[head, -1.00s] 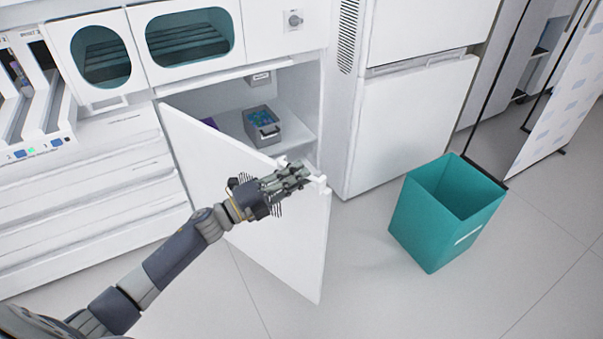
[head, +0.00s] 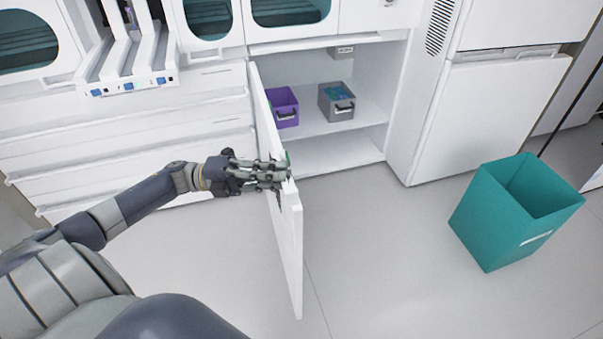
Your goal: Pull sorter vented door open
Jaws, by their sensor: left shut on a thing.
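The white door (head: 291,235) of the lower cabinet stands wide open, hinged at its left side and swung out toward me, seen nearly edge-on. My left gripper (head: 276,173) is at the upper free edge of the door and is shut on it, at the handle; the handle itself is mostly hidden by the fingers. I cannot make out vents on the door from this angle. My right gripper is not in view.
Inside the open cabinet are a purple bin (head: 284,107) and a grey bin (head: 337,101) on a shelf. A teal waste bin (head: 505,222) stands on the floor at the right, before a white fridge (head: 495,105). The floor between is clear.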

